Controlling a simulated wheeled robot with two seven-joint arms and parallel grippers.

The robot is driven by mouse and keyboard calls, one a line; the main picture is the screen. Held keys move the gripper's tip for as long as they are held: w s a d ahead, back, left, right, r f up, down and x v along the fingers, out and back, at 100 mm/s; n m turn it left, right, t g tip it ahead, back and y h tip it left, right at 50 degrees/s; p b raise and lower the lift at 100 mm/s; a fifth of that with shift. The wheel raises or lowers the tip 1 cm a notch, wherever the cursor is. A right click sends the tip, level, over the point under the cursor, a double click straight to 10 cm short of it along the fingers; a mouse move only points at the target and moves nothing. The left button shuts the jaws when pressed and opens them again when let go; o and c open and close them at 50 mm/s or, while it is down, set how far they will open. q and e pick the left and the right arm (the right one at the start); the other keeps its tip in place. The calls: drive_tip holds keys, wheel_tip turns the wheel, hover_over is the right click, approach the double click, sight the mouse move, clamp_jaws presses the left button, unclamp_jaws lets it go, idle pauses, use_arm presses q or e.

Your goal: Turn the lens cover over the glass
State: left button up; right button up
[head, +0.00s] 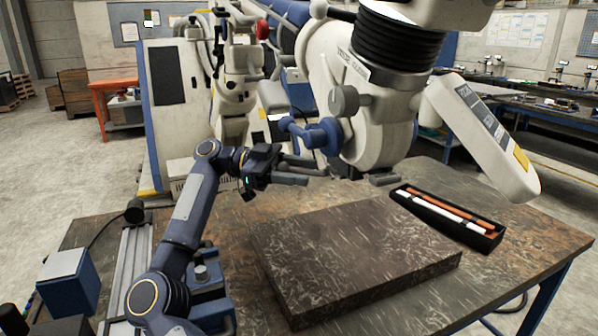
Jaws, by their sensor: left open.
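The microscope head (352,75) is a large cream-white body hanging from above over the table. A blue handle-like part (315,133) sticks out on its left side. A small dark flat piece (384,180) shows under the head's lower end; it may be the lens cover, but I cannot tell for sure. The glass is not clearly seen. My left gripper (306,170) is open and empty, with its fingers pointing right, just below the blue part and left of the head's lower end. My right gripper is not in view.
A dark square slab (350,255) lies on the worn table (500,285) below the head. A black case (447,218) with an orange and a white stick lies at the right. A white microscope branch (482,135) hangs above it. The table's front right is clear.

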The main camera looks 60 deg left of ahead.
sight(278, 168)
use_arm(q)
drive_tip(key=p+v, duration=0.1)
drive_tip(key=v, duration=0.6)
drive_tip(key=shift+s+a+p, duration=0.25)
drive_tip(key=shift+p, duration=0.15)
